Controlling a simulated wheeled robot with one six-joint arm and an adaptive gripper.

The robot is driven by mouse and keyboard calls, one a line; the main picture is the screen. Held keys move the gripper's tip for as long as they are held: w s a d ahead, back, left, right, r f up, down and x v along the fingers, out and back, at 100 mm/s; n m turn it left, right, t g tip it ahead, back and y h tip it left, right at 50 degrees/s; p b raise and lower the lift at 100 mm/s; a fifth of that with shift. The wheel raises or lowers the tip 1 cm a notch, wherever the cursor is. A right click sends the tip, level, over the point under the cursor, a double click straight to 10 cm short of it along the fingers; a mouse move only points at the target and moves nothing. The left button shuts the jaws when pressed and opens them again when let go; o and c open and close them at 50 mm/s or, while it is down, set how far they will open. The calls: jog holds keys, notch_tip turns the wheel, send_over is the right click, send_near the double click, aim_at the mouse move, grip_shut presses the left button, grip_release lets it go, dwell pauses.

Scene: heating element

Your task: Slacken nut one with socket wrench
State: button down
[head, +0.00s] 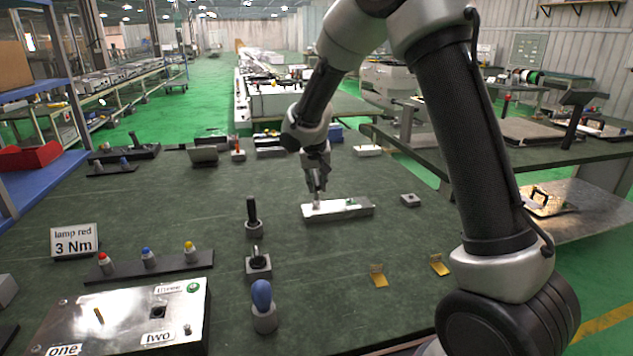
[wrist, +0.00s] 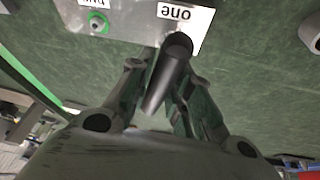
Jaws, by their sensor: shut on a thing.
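My gripper (head: 317,192) is at the left end of a pale metal plate (head: 352,207) in the middle of the table. In the wrist view, my gripper (wrist: 165,76) is shut on a dark cylindrical tool, apparently the socket wrench (wrist: 164,82). Its far end is at the plate (wrist: 130,32), close beside the label "one" (wrist: 186,14). Nut one is not visible; the wrench and fingers cover that spot. I cannot tell whether the socket sits on it.
A metal box (head: 120,320) labelled one, two and three stands at the front left, near a "lamp red 3 Nm" sign (head: 74,241). Left of the plate stand a black-handled tool (head: 252,212) and a blue-handled tool (head: 262,296). Yellow brackets (head: 378,275) lie right.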

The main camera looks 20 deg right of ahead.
jog(key=shift+n+y, duration=0.8)
jog(key=shift+n, duration=1.2)
jog(key=shift+n+y, duration=0.8)
jog(key=shift+n, duration=1.2)
jog(key=shift+d+n, duration=0.15)
jog(key=shift+n, duration=0.15)
jog(key=shift+n+g+y, duration=0.3)
jog(key=shift+n+y, duration=0.3)
jog(key=shift+n, duration=1.1)
jog(key=shift+w, duration=0.1)
